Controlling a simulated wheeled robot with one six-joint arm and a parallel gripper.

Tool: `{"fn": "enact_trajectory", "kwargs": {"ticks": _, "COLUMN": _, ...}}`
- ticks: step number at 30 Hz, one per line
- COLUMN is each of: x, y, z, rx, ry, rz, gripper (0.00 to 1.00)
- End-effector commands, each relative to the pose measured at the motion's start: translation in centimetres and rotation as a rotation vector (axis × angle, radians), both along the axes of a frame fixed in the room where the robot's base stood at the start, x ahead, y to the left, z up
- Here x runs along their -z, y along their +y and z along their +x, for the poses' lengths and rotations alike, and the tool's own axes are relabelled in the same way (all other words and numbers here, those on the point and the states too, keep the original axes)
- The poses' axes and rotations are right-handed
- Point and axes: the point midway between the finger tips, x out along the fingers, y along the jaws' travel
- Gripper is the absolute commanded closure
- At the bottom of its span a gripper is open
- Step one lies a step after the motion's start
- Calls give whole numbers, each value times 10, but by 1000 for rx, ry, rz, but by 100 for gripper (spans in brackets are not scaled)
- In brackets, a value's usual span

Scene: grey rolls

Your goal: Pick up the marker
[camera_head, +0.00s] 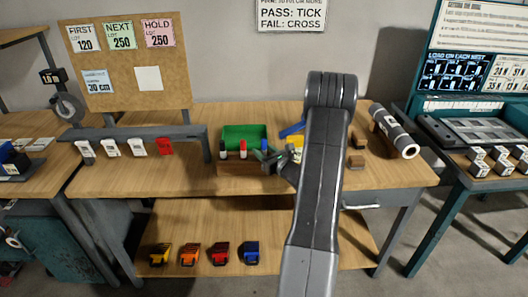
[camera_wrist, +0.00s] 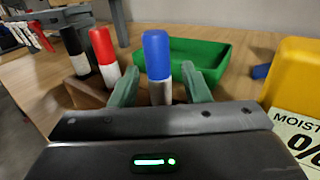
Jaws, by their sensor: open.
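Three markers stand upright in a wooden block (camera_head: 238,169) on the table. They have a black cap (camera_wrist: 70,42), a red cap (camera_wrist: 101,46) and a blue cap (camera_wrist: 156,53), with white bodies below. My gripper (camera_wrist: 161,88) is open, its green fingers on either side of the blue marker, with a gap visible on the right. The fingers' contact with the marker cannot be made out. The lower part of the blue marker is hidden by my gripper. In the head view, my gripper (camera_head: 270,158) is at the block's right end.
A green tray (camera_head: 244,131) lies just behind the markers. A yellow moisture device (camera_wrist: 297,75) stands close to the right of my gripper. Brown blocks (camera_head: 356,161) and a grey roll (camera_head: 393,130) are farther right. A grey rail (camera_head: 140,131) is to the left.

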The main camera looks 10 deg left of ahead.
Motion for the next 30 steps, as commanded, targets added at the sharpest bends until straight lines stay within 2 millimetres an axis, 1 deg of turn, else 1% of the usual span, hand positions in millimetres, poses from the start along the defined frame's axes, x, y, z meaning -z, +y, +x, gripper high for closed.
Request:
{"fn": "enact_trajectory", "kwargs": {"ticks": 7, "x": 1, "y": 2, "z": 1, "rx": 0, "ry": 1, "rz": 1, "gripper": 57}}
{"fn": "enact_trajectory", "kwargs": {"ticks": 11, "x": 0, "y": 1, "z": 1, "rx": 0, "ry": 1, "rz": 1, "gripper": 83}}
{"fn": "enact_trajectory", "kwargs": {"ticks": 12, "x": 0, "y": 1, "z": 1, "rx": 0, "ry": 1, "rz": 1, "gripper": 91}}
{"fn": "enact_trajectory", "kwargs": {"ticks": 13, "x": 0, "y": 1, "z": 1, "rx": 0, "ry": 1, "rz": 1, "gripper": 96}}
{"fn": "enact_trajectory", "kwargs": {"ticks": 14, "x": 0, "y": 1, "z": 1, "rx": 0, "ry": 1, "rz": 1, "gripper": 100}}
{"fn": "enact_trajectory", "kwargs": {"ticks": 23, "x": -2, "y": 1, "z": 1, "rx": 0, "ry": -1, "rz": 1, "gripper": 100}}
{"fn": "enact_trajectory", "kwargs": {"ticks": 26, "x": -9, "y": 1, "z": 1, "rx": 0, "ry": -2, "rz": 1, "gripper": 100}}
{"fn": "enact_trajectory", "kwargs": {"ticks": 30, "x": -31, "y": 1, "z": 1, "rx": 1, "ry": -4, "rz": 2, "gripper": 100}}
